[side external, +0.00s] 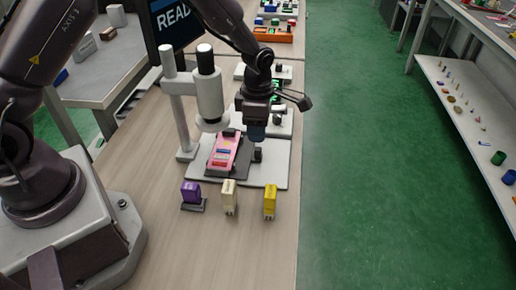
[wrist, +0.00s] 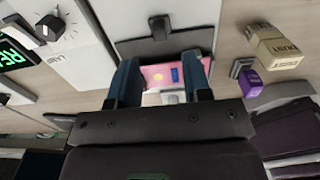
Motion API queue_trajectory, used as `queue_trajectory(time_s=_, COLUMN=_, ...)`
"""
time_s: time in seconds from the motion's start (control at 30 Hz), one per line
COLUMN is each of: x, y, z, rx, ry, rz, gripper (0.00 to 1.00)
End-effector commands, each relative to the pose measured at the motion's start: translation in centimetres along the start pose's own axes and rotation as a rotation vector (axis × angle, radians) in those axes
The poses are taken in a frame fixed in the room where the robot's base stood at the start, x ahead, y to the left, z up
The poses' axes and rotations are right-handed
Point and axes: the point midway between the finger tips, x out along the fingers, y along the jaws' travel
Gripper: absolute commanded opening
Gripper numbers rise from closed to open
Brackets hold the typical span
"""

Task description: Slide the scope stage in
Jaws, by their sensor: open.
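The scope (side external: 179,108) stands on a white base plate (side external: 274,170), with its tube (side external: 208,92) hanging over a dark grey stage (side external: 238,167). A pink slide (side external: 225,152) with coloured marks lies on the stage. A black knob (side external: 257,155) shows at the stage's right side. My gripper (side external: 257,134) is just right of the tube, above the base plate, pointing down. In the wrist view the blue fingers (wrist: 160,88) are apart, with the pink slide (wrist: 160,74) partly visible beyond and between them. The dark stage (wrist: 190,42) and a black knob (wrist: 159,27) show beyond the fingers. I see nothing gripped.
A purple block (side external: 191,192), a cream block (side external: 229,195) and a yellow block (side external: 270,200) stand in front of the base plate. Another fixture with a dial (wrist: 49,27) and green display (wrist: 15,57) is close by.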

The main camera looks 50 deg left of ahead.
Motion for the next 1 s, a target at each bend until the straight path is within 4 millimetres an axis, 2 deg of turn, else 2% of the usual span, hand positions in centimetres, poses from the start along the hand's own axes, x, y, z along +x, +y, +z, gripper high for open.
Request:
queue_trajectory(time_s=0.1, x=2.7, y=-0.1, z=-0.1, rx=0.001, ry=0.003, rz=-0.003, gripper=0.45)
queue_trajectory(time_s=0.33, x=6.2, y=0.0, z=0.0, rx=0.001, ry=0.002, rz=-0.002, gripper=0.45)
queue_trajectory(time_s=0.5, x=7.3, y=0.0, z=0.0, rx=0.000, ry=0.000, rz=0.000, gripper=0.45)
queue_trajectory(time_s=0.77, x=7.4, y=0.1, z=0.0, rx=0.001, ry=-0.001, rz=0.001, gripper=0.45)
queue_trajectory(time_s=0.8, x=7.4, y=0.1, z=0.0, rx=0.001, ry=-0.001, rz=0.001, gripper=0.42)
queue_trajectory(time_s=1.0, x=7.4, y=0.1, z=0.0, rx=0.001, ry=0.000, rz=0.001, gripper=0.00)
